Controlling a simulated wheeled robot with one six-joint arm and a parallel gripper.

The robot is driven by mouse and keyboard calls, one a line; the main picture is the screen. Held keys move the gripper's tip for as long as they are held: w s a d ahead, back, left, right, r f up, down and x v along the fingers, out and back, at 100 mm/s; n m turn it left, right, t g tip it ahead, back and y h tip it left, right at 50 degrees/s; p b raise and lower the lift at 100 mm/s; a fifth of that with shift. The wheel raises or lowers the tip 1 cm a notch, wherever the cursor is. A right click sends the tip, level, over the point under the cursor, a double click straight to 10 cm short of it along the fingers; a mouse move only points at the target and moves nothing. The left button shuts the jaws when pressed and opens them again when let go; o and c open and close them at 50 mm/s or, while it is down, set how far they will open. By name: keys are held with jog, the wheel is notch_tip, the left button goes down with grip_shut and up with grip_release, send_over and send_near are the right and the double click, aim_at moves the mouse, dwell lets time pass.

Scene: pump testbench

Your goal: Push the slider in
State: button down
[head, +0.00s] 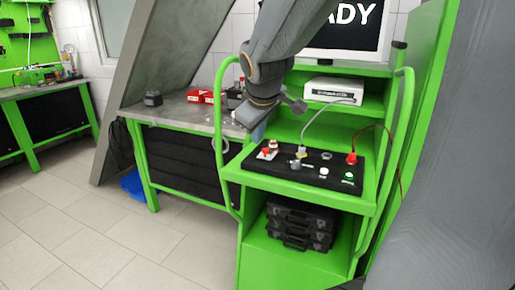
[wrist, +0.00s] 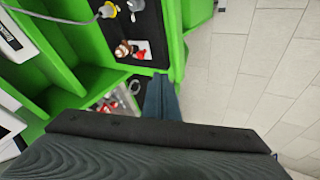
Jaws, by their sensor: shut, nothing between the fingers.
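The black control panel (head: 310,177) lies on the green testbench cart. Near its left end is a small white plate with red parts (head: 268,150); it also shows in the wrist view (wrist: 140,48). To its right is a metal rod-like piece (head: 297,164), which may be the slider; I cannot tell for sure. My gripper (head: 256,133) is above and beside the panel's left end, apart from it. In the wrist view the blue-grey fingers of my gripper (wrist: 160,88) are together and empty, close to the panel's edge in the picture.
A yellow-collared grey cable (head: 302,150) and a red plug (head: 351,158) stand on the panel. White (head: 324,172) and green (head: 348,176) buttons are at its front. Green handrails (head: 220,150) flank the cart. A workbench (head: 185,112) with red boxes stands behind left.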

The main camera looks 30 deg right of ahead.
jog(key=p, duration=0.1)
send_over(262, 165)
jog(key=a, duration=0.1)
jog(key=f, duration=0.5)
jog(key=s+f, duration=0.1)
jog(key=f, duration=0.2)
jog(key=shift+a+f, duration=0.15)
jog(key=shift+f, duration=0.05)
jog(key=shift+w+d+f+p, duration=0.2)
jog(key=shift+w+d+p, duration=0.3)
jog(key=shift+d, duration=0.15)
